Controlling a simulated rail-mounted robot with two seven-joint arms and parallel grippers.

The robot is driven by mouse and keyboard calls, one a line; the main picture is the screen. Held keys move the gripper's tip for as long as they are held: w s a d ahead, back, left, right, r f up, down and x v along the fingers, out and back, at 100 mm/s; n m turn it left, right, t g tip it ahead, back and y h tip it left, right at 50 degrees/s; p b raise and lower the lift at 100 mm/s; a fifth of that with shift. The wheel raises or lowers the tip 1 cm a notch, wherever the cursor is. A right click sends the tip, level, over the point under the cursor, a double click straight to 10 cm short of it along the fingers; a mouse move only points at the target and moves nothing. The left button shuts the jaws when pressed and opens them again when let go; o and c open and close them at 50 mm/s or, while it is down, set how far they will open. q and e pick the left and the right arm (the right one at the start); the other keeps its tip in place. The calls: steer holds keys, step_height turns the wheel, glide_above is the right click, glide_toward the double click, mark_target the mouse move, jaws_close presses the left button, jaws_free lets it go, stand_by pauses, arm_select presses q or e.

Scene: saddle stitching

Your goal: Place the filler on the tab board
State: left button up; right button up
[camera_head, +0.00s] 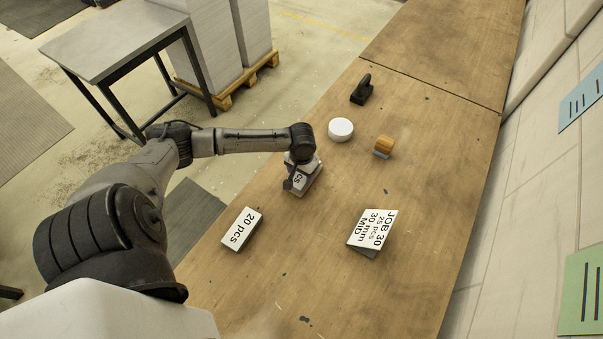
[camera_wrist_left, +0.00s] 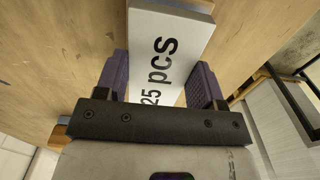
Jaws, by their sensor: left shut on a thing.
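My left gripper (camera_head: 299,181) is over the workbench, pointing down. It is shut on a white block marked "25 pcs" (camera_wrist_left: 172,45), with a purple finger on each side of it in the left wrist view (camera_wrist_left: 160,85). The block also shows below the gripper in the head view (camera_head: 308,182); I cannot tell whether it touches the bench. A white block marked "20 pcs" (camera_head: 242,229) lies nearer on the bench. No label in view reads filler or tab board, so I cannot tell which things these are. My right gripper is not in view.
A tilted job card reading "JOB 30, 25 pcs, 30 mm, MID" (camera_head: 372,229) stands on the wooden workbench (camera_head: 330,285). Farther back are a white round disc (camera_head: 341,129), a wooden piece on a blue-grey base (camera_head: 383,145) and a black handled tool (camera_head: 361,92). The near bench is mostly clear.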

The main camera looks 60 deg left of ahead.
arm_select(q)
steer(key=shift+f, duration=0.4)
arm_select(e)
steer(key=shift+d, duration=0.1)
arm_select(q)
steer(key=o, duration=0.9)
steer(key=shift+f, duration=0.15)
